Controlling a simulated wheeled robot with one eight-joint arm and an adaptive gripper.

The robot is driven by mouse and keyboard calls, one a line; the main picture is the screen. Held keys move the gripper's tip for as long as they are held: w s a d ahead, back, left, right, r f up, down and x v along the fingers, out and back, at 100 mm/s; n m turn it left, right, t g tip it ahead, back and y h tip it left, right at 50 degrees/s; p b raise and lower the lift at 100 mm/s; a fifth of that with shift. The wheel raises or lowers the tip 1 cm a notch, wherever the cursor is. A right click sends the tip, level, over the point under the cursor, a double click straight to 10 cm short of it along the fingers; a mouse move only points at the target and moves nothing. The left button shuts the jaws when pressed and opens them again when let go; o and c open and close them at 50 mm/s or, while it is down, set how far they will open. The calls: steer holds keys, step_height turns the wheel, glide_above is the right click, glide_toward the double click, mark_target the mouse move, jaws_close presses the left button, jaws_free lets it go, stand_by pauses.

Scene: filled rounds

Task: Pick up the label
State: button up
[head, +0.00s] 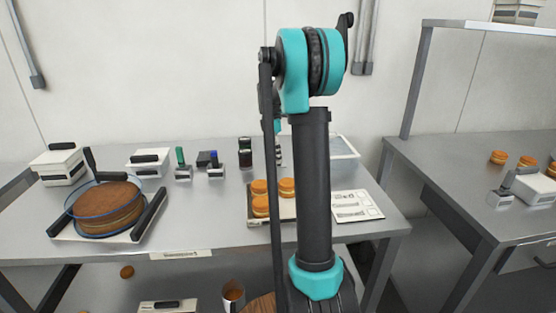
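A flat white sheet with black printed marks (356,206) lies on the right part of the steel table, beside a tray of small round cakes; it may be the label, but its print is too small to read. A white printed strip (181,254) is fixed on the table's front edge. My teal and black arm rises through the middle of the head view, in front of the table. My gripper cannot be made out. The arm hides part of the table and the tray's right side.
The steel table (205,215) has bare room at its front middle. A large layered brown cake (108,206) stands at left, with a tray of small cakes (252,218) in the middle. White boxes (60,165) and stamp-like tools (183,168) stand behind. Another table (440,160) is at right.

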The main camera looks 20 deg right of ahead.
steer(key=c, duration=0.7)
steer(key=shift+o, duration=0.2)
steer(key=shift+r, duration=0.15)
